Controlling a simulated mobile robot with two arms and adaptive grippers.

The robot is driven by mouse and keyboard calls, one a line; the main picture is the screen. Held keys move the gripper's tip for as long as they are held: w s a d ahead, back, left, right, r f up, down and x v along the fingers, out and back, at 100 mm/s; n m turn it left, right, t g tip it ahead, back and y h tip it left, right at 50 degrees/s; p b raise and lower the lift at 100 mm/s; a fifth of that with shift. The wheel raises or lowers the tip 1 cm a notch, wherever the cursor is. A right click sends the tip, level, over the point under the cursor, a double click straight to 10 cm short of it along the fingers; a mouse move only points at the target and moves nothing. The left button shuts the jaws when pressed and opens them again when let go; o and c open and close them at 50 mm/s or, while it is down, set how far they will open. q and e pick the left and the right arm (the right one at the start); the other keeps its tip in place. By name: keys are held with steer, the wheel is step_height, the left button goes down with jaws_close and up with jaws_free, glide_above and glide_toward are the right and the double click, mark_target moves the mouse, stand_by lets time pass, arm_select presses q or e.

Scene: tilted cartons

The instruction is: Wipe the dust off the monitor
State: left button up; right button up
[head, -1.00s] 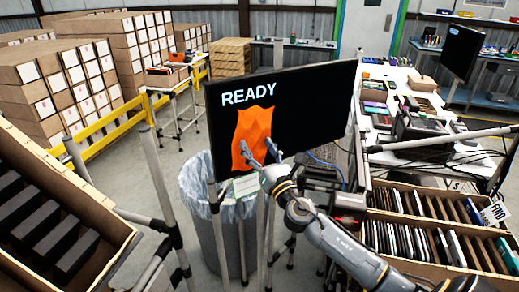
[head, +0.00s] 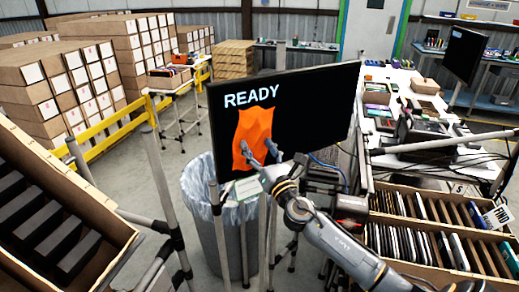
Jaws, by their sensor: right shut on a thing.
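The monitor (head: 305,105) is a black screen with the word READY in white at its upper left. It stands in the middle of the head view. An orange cloth (head: 254,135) lies against the lower left part of the screen. My right gripper (head: 258,150) is shut on the cloth near its lower edge, at the front of the screen. The fingertips partly cover the cloth. I cannot make out dust on the screen at this size. My left gripper is not in view.
A grey bin (head: 225,240) with a clear liner stands below the monitor. A carton of black items (head: 45,225) tilts at the left. Cartons of thin devices (head: 440,235) are at the right. A white table (head: 400,80) with electronics stands behind. Metal posts rise around the bin.

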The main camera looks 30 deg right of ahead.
steer(key=shift+w, duration=0.45)
steer(key=shift+d, duration=0.1)
steer(key=d+b, duration=0.1)
steer(key=d, duration=0.3)
steer(key=shift+s+b, duration=0.1)
steer(key=shift+b, duration=0.2)
steer(key=shift+a, duration=0.1)
steer(key=shift+a+r+p, duration=0.15)
steer(key=shift+a+p, duration=0.35)
steer(key=shift+a, duration=1.45)
